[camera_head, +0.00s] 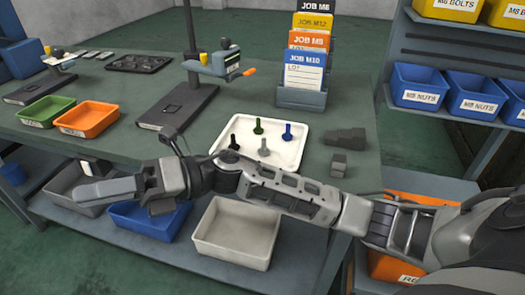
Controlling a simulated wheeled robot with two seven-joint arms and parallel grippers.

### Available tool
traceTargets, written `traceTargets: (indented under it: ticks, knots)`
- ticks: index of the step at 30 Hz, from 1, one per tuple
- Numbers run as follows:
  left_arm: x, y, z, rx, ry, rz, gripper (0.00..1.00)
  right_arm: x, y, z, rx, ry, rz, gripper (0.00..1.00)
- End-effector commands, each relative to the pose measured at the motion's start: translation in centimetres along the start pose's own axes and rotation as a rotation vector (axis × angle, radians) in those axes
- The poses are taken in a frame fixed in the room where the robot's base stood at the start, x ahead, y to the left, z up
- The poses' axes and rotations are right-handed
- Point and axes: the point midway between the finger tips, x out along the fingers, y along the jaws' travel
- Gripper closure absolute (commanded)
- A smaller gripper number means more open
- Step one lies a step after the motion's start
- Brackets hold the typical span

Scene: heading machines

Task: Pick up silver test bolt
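The silver test bolt (264,148) stands upright in the white tray (291,163) on the workbench. A black bolt (234,143), a green bolt (258,127) and a blue bolt (287,132) stand around it in the same tray. My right arm crosses the picture from the right, in front of the tray. My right gripper (95,190) is far to the left of the silver bolt, apart from it, near the bench's front edge. The gap between its fingers is not clear from this angle. My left gripper is not in view.
Dark grey blocks (345,138) lie right of the tray. A card rack (302,97) stands behind it. A stand (176,107) and green (45,111) and orange (87,119) trays are to the left. Bins, including a white one (236,232), sit on the lower shelf.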

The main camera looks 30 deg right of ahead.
Motion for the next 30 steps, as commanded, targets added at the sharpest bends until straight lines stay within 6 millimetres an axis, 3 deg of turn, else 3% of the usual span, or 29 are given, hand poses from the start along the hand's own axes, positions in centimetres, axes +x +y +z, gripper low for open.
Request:
traceTargets:
  ticks: [2,5,8,10,15,18,23,30]
  knots:
    - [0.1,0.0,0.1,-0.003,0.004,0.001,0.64,-0.5,-0.1,-0.2,-0.231,0.235,-0.034,0.64]
    - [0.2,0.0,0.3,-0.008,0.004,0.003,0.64,-3.0,-1.1,0.0,-0.494,0.553,-0.093,0.64]
    - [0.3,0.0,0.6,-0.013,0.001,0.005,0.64,-7.9,-2.1,2.2,-0.721,0.907,-0.192,0.64]
    - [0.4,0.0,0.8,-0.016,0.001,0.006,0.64,-12.2,-2.0,4.7,-0.821,1.14,-0.277,0.64]
    - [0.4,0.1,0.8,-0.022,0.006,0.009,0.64,-21.8,1.6,11.3,-0.878,1.564,-0.479,0.64]
    - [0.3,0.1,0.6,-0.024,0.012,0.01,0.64,-25.4,4.3,13.8,-0.847,1.704,-0.565,0.64]
    - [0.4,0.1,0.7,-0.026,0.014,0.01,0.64,-28.1,6.3,15.0,-0.802,1.796,-0.624,0.64]
    - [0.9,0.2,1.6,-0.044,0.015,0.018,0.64,-29.5,3.3,12.5,-0.793,1.807,-0.625,0.64]
